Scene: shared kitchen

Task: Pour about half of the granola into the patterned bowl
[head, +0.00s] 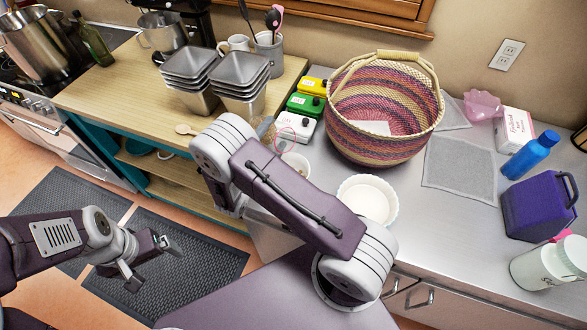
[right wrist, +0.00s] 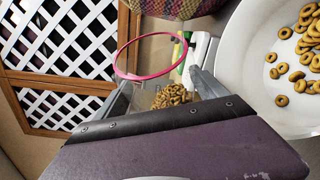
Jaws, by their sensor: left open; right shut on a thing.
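My right gripper (right wrist: 166,90) is shut on a clear container with a pink rim (right wrist: 118,62), tilted in the right wrist view. Brown granola rings (right wrist: 172,96) lie inside it. In the head view its pink rim (head: 279,131) shows faintly beyond my right arm, which hides the gripper. A bowl with a white inside (right wrist: 248,85) holds several granola rings (right wrist: 300,60); in the head view this bowl (head: 301,160) seems to be the one half hidden behind my arm. I cannot make out its pattern. My left gripper (head: 152,262) is open and empty above the floor mat.
An empty white fluted bowl (head: 367,200) stands on the metal counter right of my arm. A striped basket (head: 385,105), white, green and yellow boxes (head: 305,105) and stacked metal tins (head: 212,75) stand behind. A blue bottle (head: 530,155) and purple container (head: 540,200) are at the right.

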